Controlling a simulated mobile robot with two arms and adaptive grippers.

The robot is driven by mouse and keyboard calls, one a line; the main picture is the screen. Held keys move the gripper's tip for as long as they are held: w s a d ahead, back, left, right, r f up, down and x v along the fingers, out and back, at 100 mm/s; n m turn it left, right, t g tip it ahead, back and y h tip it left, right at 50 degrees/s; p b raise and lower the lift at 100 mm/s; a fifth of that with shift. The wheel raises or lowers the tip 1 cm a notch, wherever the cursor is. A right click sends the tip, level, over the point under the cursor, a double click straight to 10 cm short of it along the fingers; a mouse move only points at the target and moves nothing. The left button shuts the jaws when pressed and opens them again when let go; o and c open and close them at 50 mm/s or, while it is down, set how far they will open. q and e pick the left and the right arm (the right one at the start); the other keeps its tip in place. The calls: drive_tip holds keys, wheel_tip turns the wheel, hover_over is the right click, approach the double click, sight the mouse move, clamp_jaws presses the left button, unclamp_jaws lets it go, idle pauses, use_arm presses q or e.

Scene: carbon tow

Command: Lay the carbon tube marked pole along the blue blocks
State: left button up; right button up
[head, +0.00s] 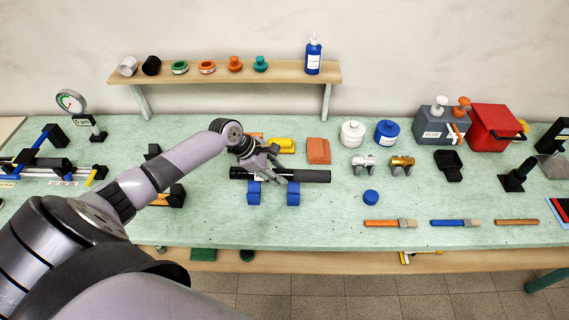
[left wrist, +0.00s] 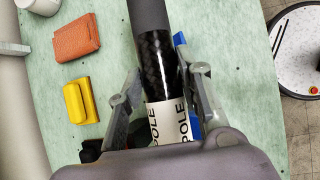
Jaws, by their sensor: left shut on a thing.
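The black carbon tube (head: 312,176) lies level, left to right, near the middle of the bench. Its white label reading POLE (left wrist: 166,121) shows in the left wrist view. Two blue blocks, a left one (head: 254,193) and a right one (head: 293,194), stand just below the tube in the head view. I cannot tell whether the tube touches them. My left gripper (head: 268,172) is shut on the tube near its middle; in the left wrist view its fingers (left wrist: 163,100) sit on both sides of it. Blue edges show partly hidden beside the tube there. My right gripper is not in view.
Yellow (head: 281,145) and orange (head: 318,151) blocks lie behind the tube. White (head: 352,133) and blue (head: 387,133) jars stand to the right, with a blue cap (head: 371,197) nearer the front. Brushes (head: 390,223) lie along the front right. The front middle is clear.

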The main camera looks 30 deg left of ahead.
use_arm(q)
drive_tip(key=shift+a, duration=0.5)
drive_tip(key=shift+s, duration=0.1)
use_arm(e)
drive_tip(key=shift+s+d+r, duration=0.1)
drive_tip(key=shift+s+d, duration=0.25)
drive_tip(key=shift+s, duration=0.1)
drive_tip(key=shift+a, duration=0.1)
use_arm(q)
drive_tip(key=shift+d+f+b, duration=0.1)
drive_tip(key=shift+f+b, duration=0.3)
drive_tip(key=shift+f, duration=0.5)
wheel_tip(320, 180, down, 3)
drive_tip(key=shift+f+b, duration=0.2)
drive_tip(key=shift+b, duration=0.55)
drive_tip(key=shift+f, duration=0.35)
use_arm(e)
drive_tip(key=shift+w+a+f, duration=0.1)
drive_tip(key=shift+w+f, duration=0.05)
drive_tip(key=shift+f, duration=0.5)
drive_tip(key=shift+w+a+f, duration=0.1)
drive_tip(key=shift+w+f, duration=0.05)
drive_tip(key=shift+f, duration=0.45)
